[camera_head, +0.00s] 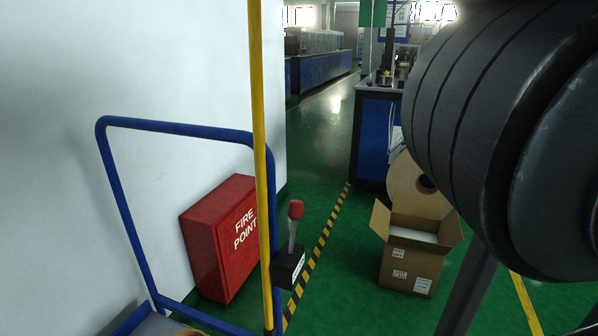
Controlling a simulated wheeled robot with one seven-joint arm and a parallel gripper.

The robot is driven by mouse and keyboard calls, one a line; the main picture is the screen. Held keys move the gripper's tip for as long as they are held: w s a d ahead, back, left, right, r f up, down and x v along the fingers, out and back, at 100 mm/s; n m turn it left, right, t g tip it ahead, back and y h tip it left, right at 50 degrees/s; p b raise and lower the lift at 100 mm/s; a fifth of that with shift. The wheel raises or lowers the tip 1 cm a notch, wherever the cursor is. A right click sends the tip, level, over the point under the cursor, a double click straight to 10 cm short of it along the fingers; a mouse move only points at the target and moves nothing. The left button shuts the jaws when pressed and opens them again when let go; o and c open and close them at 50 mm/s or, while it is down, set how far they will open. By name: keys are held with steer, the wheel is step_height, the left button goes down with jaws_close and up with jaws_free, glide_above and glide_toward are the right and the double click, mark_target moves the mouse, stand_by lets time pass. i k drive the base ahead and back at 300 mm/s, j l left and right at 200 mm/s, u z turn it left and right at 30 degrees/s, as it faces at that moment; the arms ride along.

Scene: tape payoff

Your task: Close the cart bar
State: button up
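A cart with a blue tubular frame (180,128) stands at the lower left, beside a white wall. A long yellow bar (259,120) stands nearly upright at the right side of this frame. Its top runs out of the picture, and its lower end is near the bottom edge. A lever with a red knob (295,210) rises from a small black box (288,268) just right of the bar. A corner of the cart's grey deck (160,325) shows at the bottom. My gripper is out of view; a dark, rounded part of my arm fills the upper right.
A red fire point box (220,238) is behind the cart by the wall. An open cardboard box (410,268) stands on the green floor at right, with a large brown reel (405,185) behind it. A blue machine cabinet (373,140) is further back. The central aisle is clear.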

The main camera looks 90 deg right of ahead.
mark_target(254, 6)
steer(key=z, duration=1.05)
steer(key=k+l+z, duration=0.2)
steer(key=l, duration=0.15)
steer(key=k+l+z, duration=0.1)
steer(key=l+z, duration=0.35)
steer(key=l, duration=0.3)
steer(key=k, duration=0.05)
